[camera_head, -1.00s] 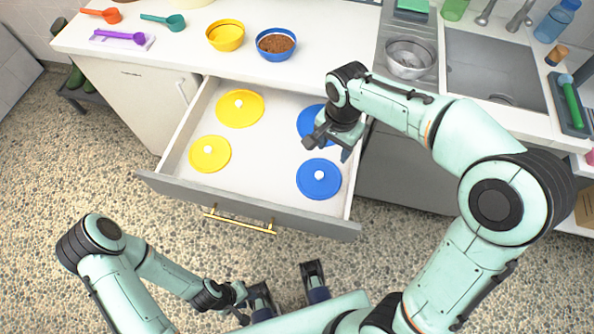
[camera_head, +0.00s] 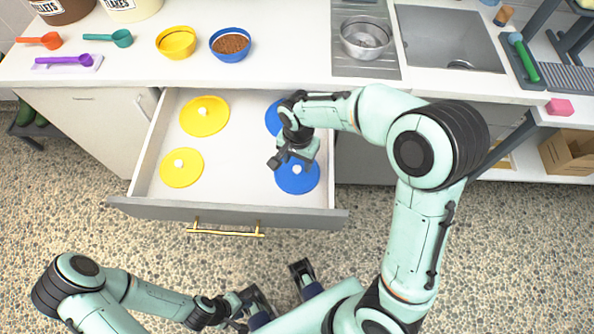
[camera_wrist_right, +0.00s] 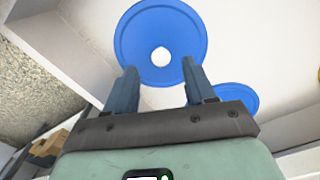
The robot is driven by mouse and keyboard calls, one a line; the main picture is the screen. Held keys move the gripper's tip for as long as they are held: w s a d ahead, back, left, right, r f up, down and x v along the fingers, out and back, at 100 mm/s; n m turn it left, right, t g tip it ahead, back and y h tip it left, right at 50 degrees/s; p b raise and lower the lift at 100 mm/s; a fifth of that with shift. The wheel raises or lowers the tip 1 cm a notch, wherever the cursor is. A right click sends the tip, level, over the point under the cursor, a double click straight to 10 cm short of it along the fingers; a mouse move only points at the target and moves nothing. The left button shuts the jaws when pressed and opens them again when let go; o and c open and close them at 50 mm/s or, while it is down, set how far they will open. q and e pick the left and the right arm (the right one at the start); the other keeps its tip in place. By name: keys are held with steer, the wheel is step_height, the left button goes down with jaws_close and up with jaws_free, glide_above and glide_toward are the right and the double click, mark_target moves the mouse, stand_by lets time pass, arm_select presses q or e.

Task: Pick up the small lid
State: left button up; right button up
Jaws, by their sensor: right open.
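Two blue lids with white knobs lie in the right half of the open drawer: a front one (camera_head: 297,180) and a back one (camera_head: 273,118), partly hidden by my right arm. Two yellow lids lie on the left, a larger one at the back (camera_head: 204,116) and a smaller one at the front (camera_head: 181,168). My right gripper (camera_head: 287,163) is open above the front blue lid. In the right wrist view its empty fingers (camera_wrist_right: 160,75) point at that lid (camera_wrist_right: 138,38), with its knob between and beyond the tips. My left gripper (camera_head: 280,284) appears open and empty, low over the floor.
The drawer (camera_head: 225,211) has a front panel with a gold handle. On the counter above stand a yellow bowl (camera_head: 176,43), a blue bowl of brown food (camera_head: 230,45), scoops, and a metal bowl (camera_head: 366,38) near the sink. The drawer's middle is clear.

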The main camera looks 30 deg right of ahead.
mark_target(297, 168)
step_height(297, 168, down, 3)
steer(key=shift+a+f, duration=0.15)
jaws_close()
stand_by(0.4)
